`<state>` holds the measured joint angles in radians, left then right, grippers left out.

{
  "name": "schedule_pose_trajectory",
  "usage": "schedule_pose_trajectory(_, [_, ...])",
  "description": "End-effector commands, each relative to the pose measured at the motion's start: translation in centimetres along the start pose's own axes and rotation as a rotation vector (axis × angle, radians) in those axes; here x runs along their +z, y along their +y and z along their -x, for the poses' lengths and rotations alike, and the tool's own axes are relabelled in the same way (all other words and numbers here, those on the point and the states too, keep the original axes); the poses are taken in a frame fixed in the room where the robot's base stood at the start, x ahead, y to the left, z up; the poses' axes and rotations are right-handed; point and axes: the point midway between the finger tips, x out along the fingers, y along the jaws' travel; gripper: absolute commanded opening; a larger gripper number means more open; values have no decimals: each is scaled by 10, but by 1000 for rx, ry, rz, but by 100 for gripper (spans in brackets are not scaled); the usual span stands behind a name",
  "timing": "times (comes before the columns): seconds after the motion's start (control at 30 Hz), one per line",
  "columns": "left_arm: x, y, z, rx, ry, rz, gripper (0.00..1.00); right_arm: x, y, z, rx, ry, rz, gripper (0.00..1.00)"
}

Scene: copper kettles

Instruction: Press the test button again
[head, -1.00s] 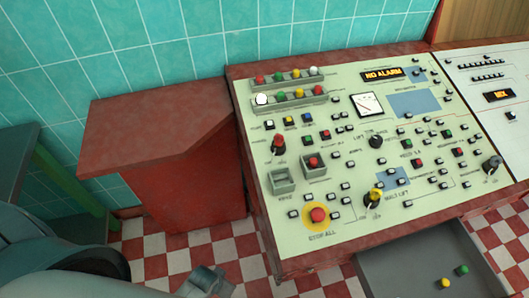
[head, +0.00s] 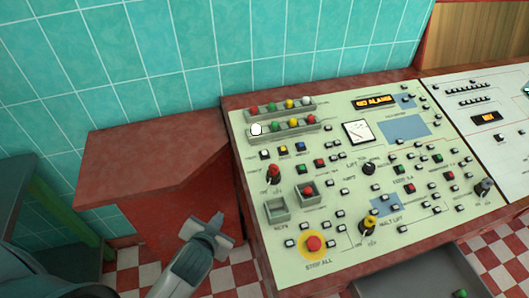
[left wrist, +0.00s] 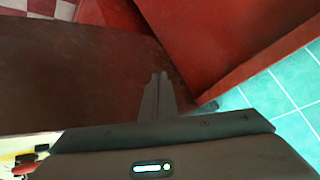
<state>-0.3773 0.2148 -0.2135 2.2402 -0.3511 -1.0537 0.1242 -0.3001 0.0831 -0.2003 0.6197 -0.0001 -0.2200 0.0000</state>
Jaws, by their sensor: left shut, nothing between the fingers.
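The pale green control panel (head: 350,190) fills the middle and right of the head view. It carries many small buttons; their labels are too small to tell which is the test button. A short row with white (head: 265,155), yellow (head: 283,149) and blue (head: 300,146) buttons sits at its upper left. My left gripper (head: 212,226) is in front of the red side cabinet, left of the panel and apart from it. Its fingers are together and empty, as the left wrist view (left wrist: 157,80) also shows. My right gripper is not in view.
A red stop button on a yellow disc (head: 314,243) is at the panel's near left corner. A red switch (head: 273,173) stands up above it. A grey open drawer (head: 436,262) juts out below the panel. The red side cabinet's top (head: 150,150) is bare.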

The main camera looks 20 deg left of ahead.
Motion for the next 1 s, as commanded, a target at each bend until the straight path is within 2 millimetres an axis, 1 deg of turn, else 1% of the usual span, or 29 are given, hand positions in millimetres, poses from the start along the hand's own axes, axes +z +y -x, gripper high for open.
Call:
schedule_pose_trajectory(0.03, [-19,-9,2,-24,49,-9,0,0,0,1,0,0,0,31])
schedule_pose_trajectory(0.17, [-63,-27,8,-82,174,-36,0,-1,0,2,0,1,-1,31])
schedule_pose_trajectory(0.3, [-111,-44,18,-142,317,-73,0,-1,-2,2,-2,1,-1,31])
schedule_pose_trajectory(0.53, [-189,-62,45,-229,568,-158,0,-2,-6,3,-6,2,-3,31])
schedule_pose_trajectory(0.67, [-233,-66,65,-271,721,-224,0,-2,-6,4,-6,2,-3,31])
schedule_pose_trajectory(0.7, [-245,-66,72,-282,770,-248,0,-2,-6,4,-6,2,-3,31])
schedule_pose_trajectory(0.77, [-265,-64,84,-297,845,-287,0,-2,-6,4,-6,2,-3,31])
schedule_pose_trajectory(0.8, [-277,-62,92,-306,896,-316,0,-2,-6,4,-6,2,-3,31])
schedule_pose_trajectory(0.87, [-295,-58,104,-320,973,-366,0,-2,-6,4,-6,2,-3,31])
schedule_pose_trajectory(0.9, [-306,-54,113,-327,1027,-402,0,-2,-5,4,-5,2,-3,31])
schedule_pose_trajectory(1.0, [-332,-41,135,-339,1161,-509,0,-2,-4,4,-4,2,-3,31])
